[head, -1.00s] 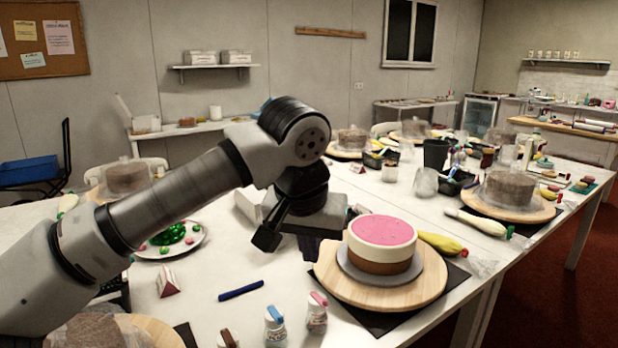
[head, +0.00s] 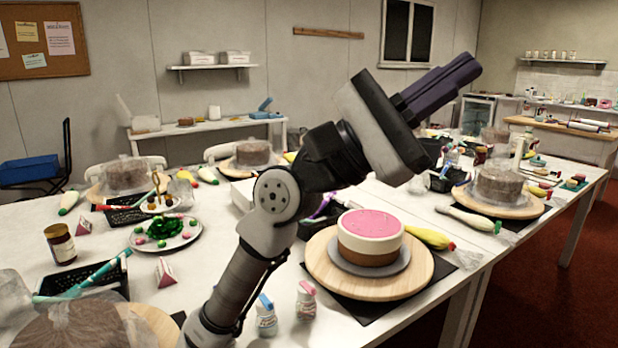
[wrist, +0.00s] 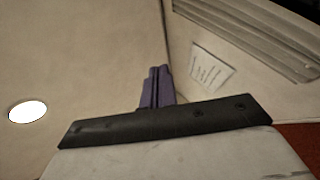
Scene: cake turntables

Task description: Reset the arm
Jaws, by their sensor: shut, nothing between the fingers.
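My gripper (head: 470,72) is raised above the table in the head view, with its purple fingers together and pointing up to the right. Nothing is between the fingers. In the wrist view the closed purple fingers (wrist: 157,88) show against the ceiling and upper walls. My arm rises from the bottom of the head view, left of the pink-topped cake (head: 370,224), and bends up over the table. The gripper touches nothing.
The cake stands on a wooden turntable (head: 420,285) on the white table. A plate of green and pink sweets (head: 190,238) is at left. Small bottles (head: 306,301) stand in front. Wrapped cakes (head: 500,183) are at right and back. The space around the gripper is clear.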

